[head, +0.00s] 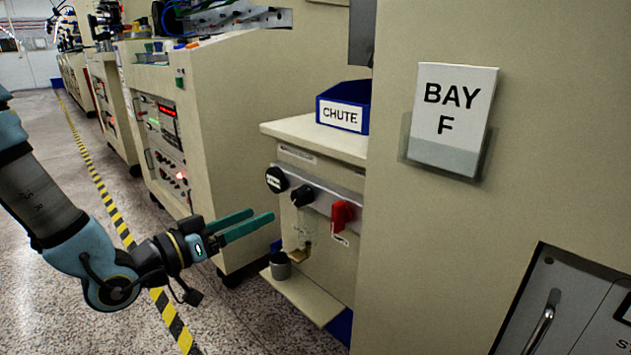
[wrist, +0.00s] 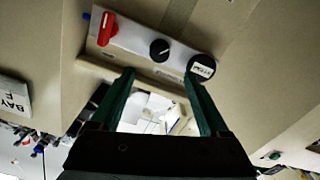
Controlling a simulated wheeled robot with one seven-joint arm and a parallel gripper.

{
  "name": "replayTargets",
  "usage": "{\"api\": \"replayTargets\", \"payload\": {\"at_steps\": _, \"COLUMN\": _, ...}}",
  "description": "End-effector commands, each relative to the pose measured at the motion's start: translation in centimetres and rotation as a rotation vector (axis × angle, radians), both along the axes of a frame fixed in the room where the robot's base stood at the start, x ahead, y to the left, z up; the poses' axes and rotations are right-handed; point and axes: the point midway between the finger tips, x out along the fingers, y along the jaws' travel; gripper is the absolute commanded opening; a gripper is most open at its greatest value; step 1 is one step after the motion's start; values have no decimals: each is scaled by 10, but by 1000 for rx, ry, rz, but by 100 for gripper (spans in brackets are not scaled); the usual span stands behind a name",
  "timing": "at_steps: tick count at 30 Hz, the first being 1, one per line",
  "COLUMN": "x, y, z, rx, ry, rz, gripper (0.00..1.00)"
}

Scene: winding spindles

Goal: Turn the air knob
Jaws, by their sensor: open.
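A light panel strip (head: 322,202) on the cream machine carries three controls. They are a black round disc with a white label (head: 276,180), a black knob (head: 302,195) and a red knob (head: 342,214). I cannot read which one is marked air. My gripper (head: 262,216) is open and empty, with green fingers pointing at the panel from the left, apart from it. In the wrist view, the black knob (wrist: 159,50) lies ahead between the fingertips (wrist: 161,75). The red knob (wrist: 106,29) is to the left, and the disc (wrist: 202,67) is beside the right fingertip.
A small dark cup (head: 280,266) stands on a ledge (head: 312,300) below the panel. A blue CHUTE bin (head: 344,107) sits on the top above. A tall cream wall with a BAY F sign (head: 453,118) stands to the right. The floor aisle on the left is open.

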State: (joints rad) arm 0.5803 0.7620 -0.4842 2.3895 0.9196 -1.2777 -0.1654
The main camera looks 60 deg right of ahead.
Motion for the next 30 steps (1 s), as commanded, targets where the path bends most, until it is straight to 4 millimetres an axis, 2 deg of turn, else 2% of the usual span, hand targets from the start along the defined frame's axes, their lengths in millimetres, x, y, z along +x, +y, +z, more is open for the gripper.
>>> {"api": "replayTargets", "payload": {"at_steps": 5, "x": -6, "y": -16, "z": -1, "rx": -1, "ry": 7, "rz": -2, "gripper": 79}}
{"api": "replayTargets", "payload": {"at_steps": 18, "x": -28, "y": -88, "z": -1, "rx": -2, "ry": 4, "rz": -1, "gripper": 79}}
{"api": "replayTargets", "payload": {"at_steps": 24, "x": -32, "y": -101, "z": -1, "rx": 0, "ry": 4, "rz": 0, "gripper": 79}}
{"api": "replayTargets", "payload": {"at_steps": 30, "x": -33, "y": -102, "z": -1, "rx": 0, "ry": 4, "rz": 0, "gripper": 79}}
